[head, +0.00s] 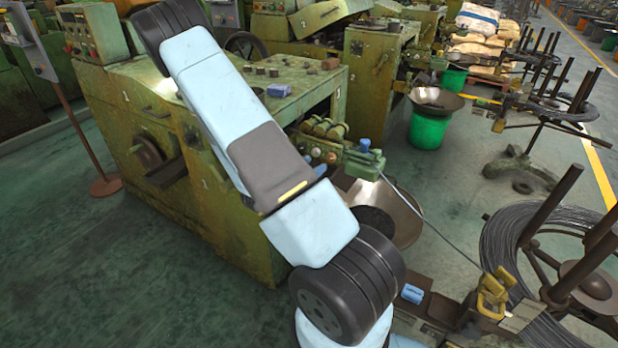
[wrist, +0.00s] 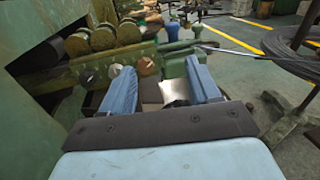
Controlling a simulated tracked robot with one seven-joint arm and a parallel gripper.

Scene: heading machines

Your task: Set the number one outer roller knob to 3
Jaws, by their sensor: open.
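The roller unit (wrist: 102,38) on the green machine shows at the upper left of the wrist view, with several brass-coloured rollers in a row. Below it are a dark grey round knob (wrist: 88,76) and a brownish knob (wrist: 146,66). I cannot read any number or pointer on them, nor tell which is the number one outer knob. My gripper (wrist: 162,84) is open and empty, its two blue fingers apart. The left finger is close to the brownish knob in the picture; contact cannot be told.
A green block with a blue top (wrist: 176,42) and the wire (wrist: 245,56) lie beyond the fingers. A metal pan (head: 385,205) stands below the rollers. The wire coil (head: 520,235) is at the right. Green floor (head: 60,260) is clear at the left.

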